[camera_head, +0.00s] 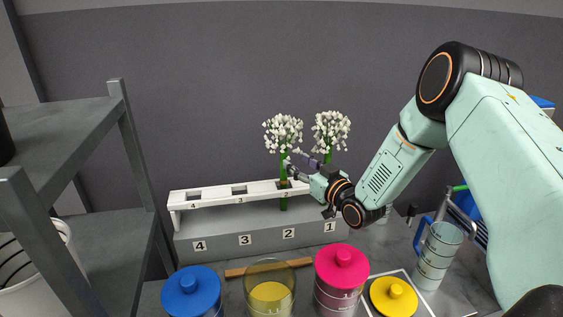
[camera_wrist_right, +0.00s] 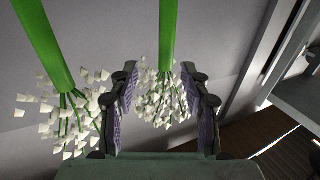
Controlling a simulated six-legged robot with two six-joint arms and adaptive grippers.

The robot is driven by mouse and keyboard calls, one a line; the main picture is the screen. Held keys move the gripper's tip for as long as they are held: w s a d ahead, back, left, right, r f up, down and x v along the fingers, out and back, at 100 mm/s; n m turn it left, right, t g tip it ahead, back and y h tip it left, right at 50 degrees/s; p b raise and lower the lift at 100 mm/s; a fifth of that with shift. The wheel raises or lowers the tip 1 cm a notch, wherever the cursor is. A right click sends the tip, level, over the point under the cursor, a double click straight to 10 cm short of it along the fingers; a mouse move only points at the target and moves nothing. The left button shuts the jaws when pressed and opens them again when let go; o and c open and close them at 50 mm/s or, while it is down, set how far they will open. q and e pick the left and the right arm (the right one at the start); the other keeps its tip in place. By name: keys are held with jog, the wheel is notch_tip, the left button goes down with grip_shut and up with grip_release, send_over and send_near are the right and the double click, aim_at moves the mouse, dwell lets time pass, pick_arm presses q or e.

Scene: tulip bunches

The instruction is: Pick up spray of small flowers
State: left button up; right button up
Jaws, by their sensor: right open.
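Two sprays of small white flowers on green stems stand upright in a white slotted rack (camera_head: 212,200). One spray (camera_head: 283,130) is at the slot marked 2, and the other spray (camera_head: 331,130) is to its right near slot 1. My right gripper (camera_head: 298,165) is at stem height beside the left spray, below its flower head. In the right wrist view the picture is inverted. The open fingers of my right gripper (camera_wrist_right: 165,112) stand either side of one spray (camera_wrist_right: 163,98), with a visible gap to it. The other spray (camera_wrist_right: 68,120) is outside the fingers. My left gripper is not in view.
A grey shelf (camera_head: 75,140) stands at the left. A blue-lidded jar (camera_head: 192,292), a yellow-filled beaker (camera_head: 270,297), a pink-lidded jar (camera_head: 342,268) and a yellow lid (camera_head: 393,297) stand in front. A clear measuring cylinder (camera_head: 438,258) is at the right.

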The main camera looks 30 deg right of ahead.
aim_at(286, 155)
jog(key=w, duration=0.1)
jog(key=w+a, duration=0.1)
jog(key=w, duration=0.3)
jog(key=shift+w+a+r, duration=0.25)
jog(key=shift+a+r, duration=0.05)
jog(key=shift+a, duration=0.05)
jog(key=shift+w+f, duration=0.1)
jog(key=shift+w, duration=0.3)
jog(key=shift+s, duration=0.1)
jog(key=shift+c, duration=0.4)
jog(key=c, duration=0.6)
grip_shut()
